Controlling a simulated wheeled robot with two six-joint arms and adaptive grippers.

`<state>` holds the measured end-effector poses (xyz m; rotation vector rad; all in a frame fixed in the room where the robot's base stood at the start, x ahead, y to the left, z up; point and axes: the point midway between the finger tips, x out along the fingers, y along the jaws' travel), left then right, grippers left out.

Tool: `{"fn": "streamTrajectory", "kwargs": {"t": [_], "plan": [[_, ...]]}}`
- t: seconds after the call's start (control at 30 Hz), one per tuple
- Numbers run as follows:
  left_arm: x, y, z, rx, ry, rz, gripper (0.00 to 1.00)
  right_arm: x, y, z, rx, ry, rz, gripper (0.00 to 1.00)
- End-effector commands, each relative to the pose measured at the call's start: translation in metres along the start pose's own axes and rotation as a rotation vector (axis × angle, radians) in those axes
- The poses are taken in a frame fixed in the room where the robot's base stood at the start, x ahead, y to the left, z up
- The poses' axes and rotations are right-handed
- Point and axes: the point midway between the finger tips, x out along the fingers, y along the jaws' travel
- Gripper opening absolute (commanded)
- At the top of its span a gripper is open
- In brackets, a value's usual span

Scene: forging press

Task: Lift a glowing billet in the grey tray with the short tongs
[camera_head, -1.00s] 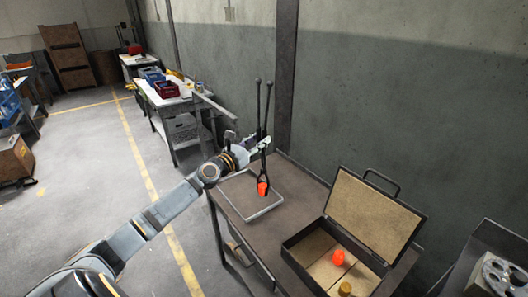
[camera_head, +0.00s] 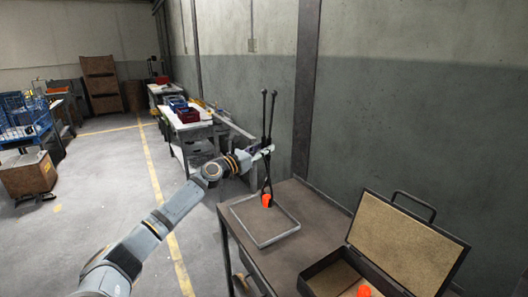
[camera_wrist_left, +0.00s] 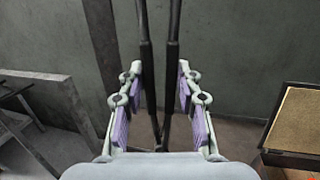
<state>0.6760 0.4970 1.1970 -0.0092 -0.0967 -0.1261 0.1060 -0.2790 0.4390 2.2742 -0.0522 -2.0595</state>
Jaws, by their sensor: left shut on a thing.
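The short tongs (camera_head: 268,120) are dark, with two knobbed handles pointing up and jaws pointing down. My left gripper (camera_head: 265,150) is shut on them at mid-length. In the left wrist view, the two dark handles (camera_wrist_left: 146,70) pass between its purple-padded fingers. A glowing orange billet (camera_head: 266,200) is at the lower end of the tongs, between the jaws. It appears above the floor of the grey tray (camera_head: 283,237), towards the back half; the exact gap is hard to judge. The tray lies on a brown table. My right gripper is out of view.
An open case (camera_head: 408,243) with a tan lining stands at the right of the table (camera_head: 310,205), with another glowing billet (camera_head: 364,291) in it. A wall and dark post (camera_head: 305,90) rise behind the table. Another workbench (camera_head: 188,122) with bins stands further back.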

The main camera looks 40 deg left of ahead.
Motion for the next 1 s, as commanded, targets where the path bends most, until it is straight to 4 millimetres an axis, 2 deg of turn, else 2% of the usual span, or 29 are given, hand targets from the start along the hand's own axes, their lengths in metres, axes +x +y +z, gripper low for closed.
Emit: {"fn": "streamTrajectory", "kwargs": {"t": [0.17, 1.0], "plan": [[-0.001, 0.000, -0.005, 0.001, -0.004, 0.000, 0.00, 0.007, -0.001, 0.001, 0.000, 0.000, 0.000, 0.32], [-0.006, 0.000, -0.062, 0.001, -0.004, 0.000, 0.00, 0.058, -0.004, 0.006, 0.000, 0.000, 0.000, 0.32]]}}
